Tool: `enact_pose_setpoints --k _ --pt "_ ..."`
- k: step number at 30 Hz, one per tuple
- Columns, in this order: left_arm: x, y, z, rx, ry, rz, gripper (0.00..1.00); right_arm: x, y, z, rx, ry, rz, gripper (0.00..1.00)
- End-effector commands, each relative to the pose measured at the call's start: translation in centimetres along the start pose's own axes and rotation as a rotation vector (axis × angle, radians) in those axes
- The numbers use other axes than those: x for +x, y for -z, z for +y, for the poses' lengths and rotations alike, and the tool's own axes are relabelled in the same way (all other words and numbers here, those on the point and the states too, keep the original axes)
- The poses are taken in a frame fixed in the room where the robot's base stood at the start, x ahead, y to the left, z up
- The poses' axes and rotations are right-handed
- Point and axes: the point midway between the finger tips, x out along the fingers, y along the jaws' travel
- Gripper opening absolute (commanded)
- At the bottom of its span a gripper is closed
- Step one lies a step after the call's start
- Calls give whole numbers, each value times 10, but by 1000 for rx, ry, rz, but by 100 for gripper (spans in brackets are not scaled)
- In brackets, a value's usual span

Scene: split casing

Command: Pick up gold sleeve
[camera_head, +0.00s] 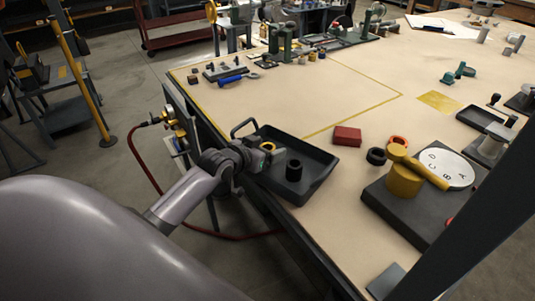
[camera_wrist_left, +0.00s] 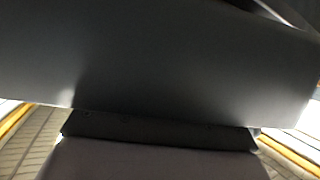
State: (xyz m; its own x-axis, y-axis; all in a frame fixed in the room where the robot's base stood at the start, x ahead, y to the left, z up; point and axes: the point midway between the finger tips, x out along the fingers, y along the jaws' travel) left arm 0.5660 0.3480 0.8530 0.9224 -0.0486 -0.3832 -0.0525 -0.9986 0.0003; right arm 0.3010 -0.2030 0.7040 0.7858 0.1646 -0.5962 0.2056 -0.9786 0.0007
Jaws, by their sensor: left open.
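A small gold ring-shaped piece (camera_head: 268,146), likely the gold sleeve, shows at the back left of the black tray (camera_head: 318,158), partly hidden by my left gripper. My left gripper (camera_head: 267,157) is open over the tray's left side, very near the gold piece. I cannot tell whether they touch. A black cylinder (camera_head: 293,171) stands in the tray to the right of the gripper. The left wrist view shows mostly a dark grey surface close up, with no clear fingers or sleeve. My right gripper is not in view.
A red block (camera_head: 347,136) lies behind the tray. To the right, a dark block (camera_head: 405,215) carries a yellow cylinder (camera_head: 403,182) and a white lettered disc (camera_head: 447,168). The table's middle (camera_head: 330,95) is mostly clear.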

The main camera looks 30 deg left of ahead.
Motion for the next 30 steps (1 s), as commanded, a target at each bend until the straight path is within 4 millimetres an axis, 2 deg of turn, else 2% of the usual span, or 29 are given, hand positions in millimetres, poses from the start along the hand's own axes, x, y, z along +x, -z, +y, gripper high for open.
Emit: enact_pose_setpoints --k 6,16,21,22,30 --pt "21 0 0 0 0 0 76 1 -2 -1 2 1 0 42" --pt "24 0 0 1 0 1 76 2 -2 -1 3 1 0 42" --pt "24 0 0 1 0 1 21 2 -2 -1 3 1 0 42" --pt "24 0 0 1 0 1 13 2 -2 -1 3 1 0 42" --pt "23 2 0 1 0 3 13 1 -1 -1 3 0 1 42"
